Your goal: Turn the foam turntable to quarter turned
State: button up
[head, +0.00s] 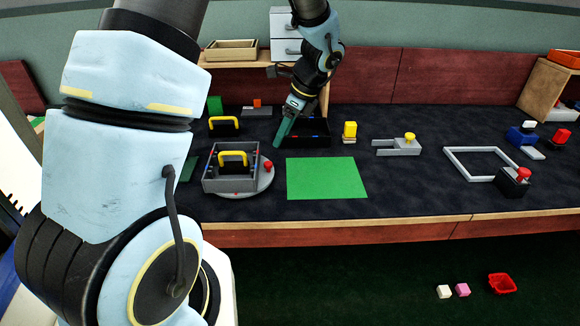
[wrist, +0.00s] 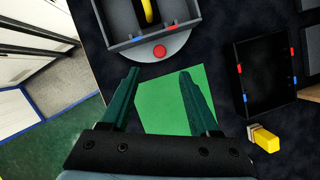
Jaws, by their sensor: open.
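The turntable (head: 263,182) is a light grey round disc on the dark table, left of the green mat. A grey open box (head: 231,186) with red and blue marks and a yellow handle (head: 233,155) stands on it. A red knob (head: 268,166) sits at the disc's right edge. In the wrist view the disc (wrist: 137,54) and red knob (wrist: 160,51) lie just beyond my fingertips. My gripper (head: 277,146) is above the table, behind and right of the knob; its teal fingers (wrist: 158,72) are apart with nothing between them. I see no contact with the knob.
A green mat (head: 327,178) lies right of the turntable. A black tray (head: 318,141) and yellow block (head: 349,130) are behind it. A grey slotted piece (head: 400,147) and grey frame (head: 466,152) lie farther right. A second yellow handle (head: 223,122) stands behind the turntable.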

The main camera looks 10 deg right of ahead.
aim_at(269, 163)
jog(key=p+x, duration=0.1)
jog(key=x, duration=0.9)
jog(key=shift+a+f, duration=0.1)
jog(key=shift+f, duration=0.15)
jog(key=shift+c, duration=0.3)
grip_shut()
dwell(0.7)
